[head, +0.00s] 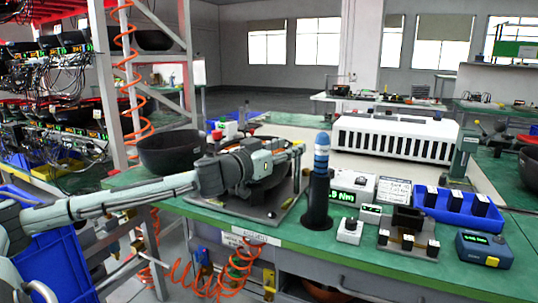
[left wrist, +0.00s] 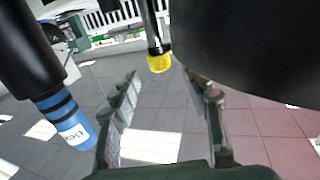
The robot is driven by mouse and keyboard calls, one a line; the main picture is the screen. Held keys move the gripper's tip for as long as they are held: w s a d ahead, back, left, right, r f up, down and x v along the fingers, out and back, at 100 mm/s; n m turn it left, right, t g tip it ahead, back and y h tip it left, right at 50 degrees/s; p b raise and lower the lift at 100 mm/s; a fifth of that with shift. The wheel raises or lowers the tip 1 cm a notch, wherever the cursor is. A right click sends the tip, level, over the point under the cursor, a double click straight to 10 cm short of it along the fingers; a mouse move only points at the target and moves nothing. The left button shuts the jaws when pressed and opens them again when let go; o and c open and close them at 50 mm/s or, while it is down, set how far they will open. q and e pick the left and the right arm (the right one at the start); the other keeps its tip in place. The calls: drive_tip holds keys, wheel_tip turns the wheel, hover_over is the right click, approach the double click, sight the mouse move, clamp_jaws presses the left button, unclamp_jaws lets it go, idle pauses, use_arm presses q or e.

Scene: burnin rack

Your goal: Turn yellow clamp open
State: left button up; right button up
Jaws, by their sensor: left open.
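The yellow clamp shows in the left wrist view as a yellow tip (left wrist: 159,62) on a dark rod. My left gripper (left wrist: 162,84) is open, with one finger to each side of the line to the yellow tip. The tip appears between or just beyond the fingertips, and I cannot tell the exact depth. Nothing is gripped. In the head view my left gripper (head: 284,157) is over the fixture plate (head: 240,207) on the green bench and hides much of the fixture and its dark round part. My right gripper is in neither view.
A blue-banded tool (head: 321,155) stands upright in a black holder just right of my left gripper. A black bowl (head: 170,153) is on the left. A torque display (head: 349,188), a blue bin (head: 457,208) and a blue meter (head: 484,249) fill the right side.

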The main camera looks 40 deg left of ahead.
use_arm(q)
drive_tip(key=s, duration=0.7)
drive_tip(key=shift+a, duration=0.15)
idle(0.3)
drive_tip(key=shift+f, duration=0.1)
